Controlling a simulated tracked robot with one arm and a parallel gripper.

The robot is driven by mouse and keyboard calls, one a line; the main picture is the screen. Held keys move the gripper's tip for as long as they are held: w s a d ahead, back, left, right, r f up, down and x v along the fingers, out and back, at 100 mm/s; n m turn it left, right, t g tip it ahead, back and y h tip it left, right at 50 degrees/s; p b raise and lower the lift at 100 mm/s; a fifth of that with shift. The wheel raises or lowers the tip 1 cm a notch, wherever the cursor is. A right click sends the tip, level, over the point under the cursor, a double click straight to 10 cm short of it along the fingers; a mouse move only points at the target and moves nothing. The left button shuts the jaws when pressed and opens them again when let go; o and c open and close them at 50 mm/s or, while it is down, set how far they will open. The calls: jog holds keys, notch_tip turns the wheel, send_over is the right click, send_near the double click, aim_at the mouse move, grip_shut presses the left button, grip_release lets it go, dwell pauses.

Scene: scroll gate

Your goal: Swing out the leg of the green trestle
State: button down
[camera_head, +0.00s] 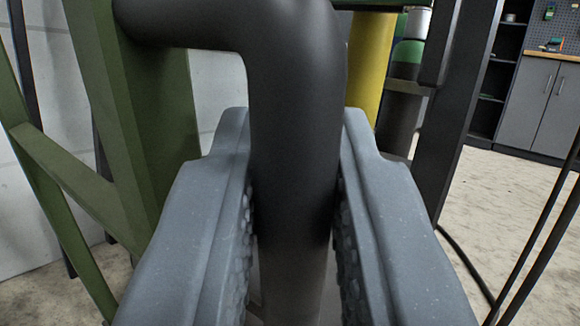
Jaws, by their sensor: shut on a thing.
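The green trestle (140,110) stands at the left, with a broad upright and a slanted brace. A thick black bent bar (293,90) comes out from its upper part, runs right, then turns down. My gripper (295,190) is shut on the vertical part of this bar, one grey padded jaw on each side. The jaws hide part of the bar, and its lower end is hard to make out between them.
A yellow cylinder (371,60) and dark uprights (455,100) stand close behind on the right. A thin black cable or rod hangs at the right. Grey cabinets (540,100) stand at the far right. Pale floor (500,200) is open between.

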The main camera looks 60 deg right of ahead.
jog(key=shift+s+d+r, duration=0.1)
jog(key=shift+s+d, duration=0.05)
jog(key=shift+d, duration=0.15)
jog(key=c, duration=1.7)
grip_release()
jog(key=shift+a, duration=0.1)
jog(key=v, duration=0.6)
jog(key=shift+a+b, duration=0.1)
jog(key=shift+b, duration=0.25)
jog(key=shift+s+a+f, duration=0.3)
jog(key=shift+s+a, duration=0.05)
jog(key=shift+a, duration=0.1)
